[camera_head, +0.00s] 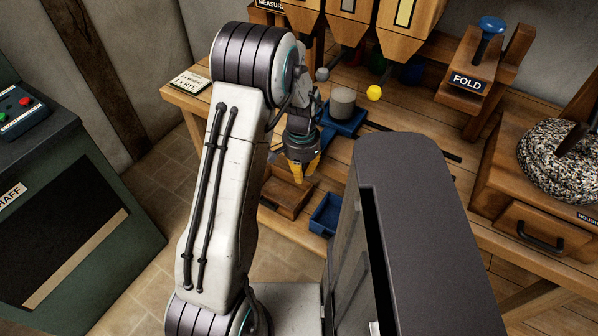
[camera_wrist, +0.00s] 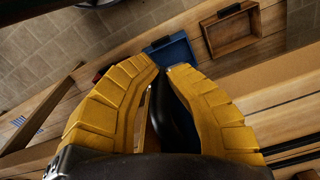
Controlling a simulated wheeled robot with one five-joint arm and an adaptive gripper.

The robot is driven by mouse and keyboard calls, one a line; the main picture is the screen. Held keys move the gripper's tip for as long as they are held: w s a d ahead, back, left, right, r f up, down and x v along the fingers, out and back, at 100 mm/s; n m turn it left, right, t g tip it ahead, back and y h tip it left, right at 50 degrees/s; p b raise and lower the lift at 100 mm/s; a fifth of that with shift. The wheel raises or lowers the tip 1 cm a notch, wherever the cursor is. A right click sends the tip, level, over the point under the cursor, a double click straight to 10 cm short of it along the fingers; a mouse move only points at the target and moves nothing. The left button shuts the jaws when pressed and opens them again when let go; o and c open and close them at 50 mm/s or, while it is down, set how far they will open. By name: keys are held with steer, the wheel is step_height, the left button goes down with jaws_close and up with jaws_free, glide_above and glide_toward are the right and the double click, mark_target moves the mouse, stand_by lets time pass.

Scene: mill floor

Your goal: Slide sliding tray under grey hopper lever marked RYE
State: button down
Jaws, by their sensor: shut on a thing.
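The sliding tray (camera_head: 352,128) looks like a blue tray on the bench, with a grey cylindrical cup (camera_head: 342,103) standing on it. My gripper (camera_head: 298,172) is in front of and left of it, pointing down. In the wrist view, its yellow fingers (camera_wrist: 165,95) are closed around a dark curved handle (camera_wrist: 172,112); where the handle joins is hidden. The grey hopper lever (camera_head: 322,74) ends in a grey ball, above and slightly left of the cup. A yellow-ball lever (camera_head: 374,92) is to the right. No RYE mark is readable on the levers.
Wooden hoppers (camera_head: 408,22) stand at the back. A wooden box (camera_head: 287,198) and a blue bin (camera_head: 326,214) lie near the bench's front edge. Dark rails (camera_head: 437,151) run right along the bench. A FOLD press (camera_head: 470,78) stands at right. A card (camera_head: 189,82) lies at left.

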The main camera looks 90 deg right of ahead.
steer(key=c, duration=1.3)
jaws_free()
steer(key=shift+o, duration=0.2)
step_height(320, 180, up, 12)
steer(key=shift+f, duration=0.1)
